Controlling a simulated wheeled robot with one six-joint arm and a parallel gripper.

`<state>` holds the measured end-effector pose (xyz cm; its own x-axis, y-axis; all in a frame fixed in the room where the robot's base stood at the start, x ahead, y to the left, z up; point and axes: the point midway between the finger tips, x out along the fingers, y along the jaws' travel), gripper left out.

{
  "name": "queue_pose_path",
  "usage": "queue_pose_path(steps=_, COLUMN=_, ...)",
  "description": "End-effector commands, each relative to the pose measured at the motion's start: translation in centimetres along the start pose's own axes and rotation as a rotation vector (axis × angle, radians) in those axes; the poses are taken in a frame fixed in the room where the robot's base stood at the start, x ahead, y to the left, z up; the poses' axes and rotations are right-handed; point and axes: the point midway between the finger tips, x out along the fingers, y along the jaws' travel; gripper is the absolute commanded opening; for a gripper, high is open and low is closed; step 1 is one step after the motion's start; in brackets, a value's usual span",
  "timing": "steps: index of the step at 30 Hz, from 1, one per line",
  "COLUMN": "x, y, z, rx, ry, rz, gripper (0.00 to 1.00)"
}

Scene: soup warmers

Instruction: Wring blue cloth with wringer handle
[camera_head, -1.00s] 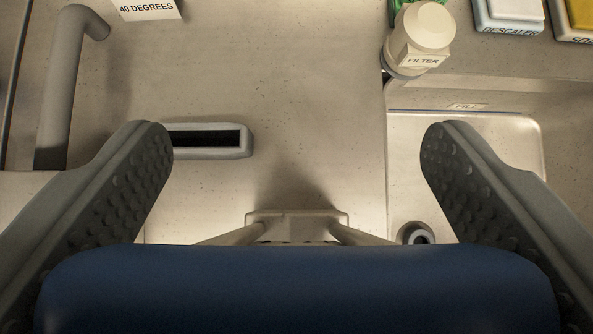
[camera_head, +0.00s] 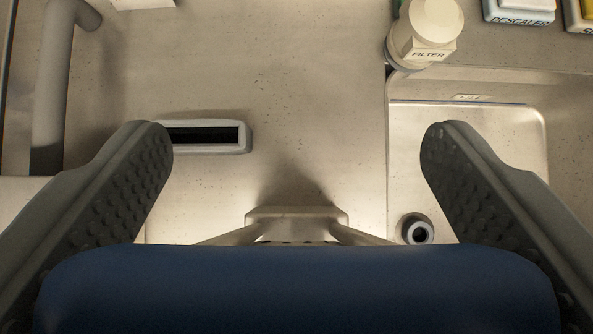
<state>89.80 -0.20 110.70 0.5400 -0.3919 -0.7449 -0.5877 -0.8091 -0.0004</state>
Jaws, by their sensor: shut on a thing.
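My gripper (camera_head: 297,135) shows as two grey fingers with studded inner pads, at the left and right of the view. The fingertips stand wide apart, with the bare surface visible beyond them. A smooth, rounded dark blue form (camera_head: 298,290) spans the bottom and covers the lower fingers. I cannot tell whether it is the cloth or part of my gripper. A pale grey bracket (camera_head: 297,216) with two slanting struts shows just above it, between the fingers. The thing held is not clearly visible; neither a wringer handle nor a blue cloth can be made out for certain.
A pale speckled surface lies beyond, with a dark-slotted fitting (camera_head: 205,136) near the left finger. A thick grey pipe (camera_head: 50,95) is at the left. A filter fitting (camera_head: 428,32) is at the upper right, above a shallow basin (camera_head: 500,125) with a round drain-like fitting (camera_head: 417,229).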

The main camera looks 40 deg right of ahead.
Motion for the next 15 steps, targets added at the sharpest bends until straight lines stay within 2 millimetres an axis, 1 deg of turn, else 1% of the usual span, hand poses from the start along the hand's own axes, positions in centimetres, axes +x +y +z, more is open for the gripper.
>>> queue_pose_path(steps=1, x=0.46, y=0.01, z=0.25, rx=-0.003, ry=-0.009, rz=0.005, gripper=0.36)
queue_pose_path(steps=15, x=0.75, y=-0.12, z=0.09, rx=-0.001, ry=-0.03, rz=0.005, gripper=0.36)
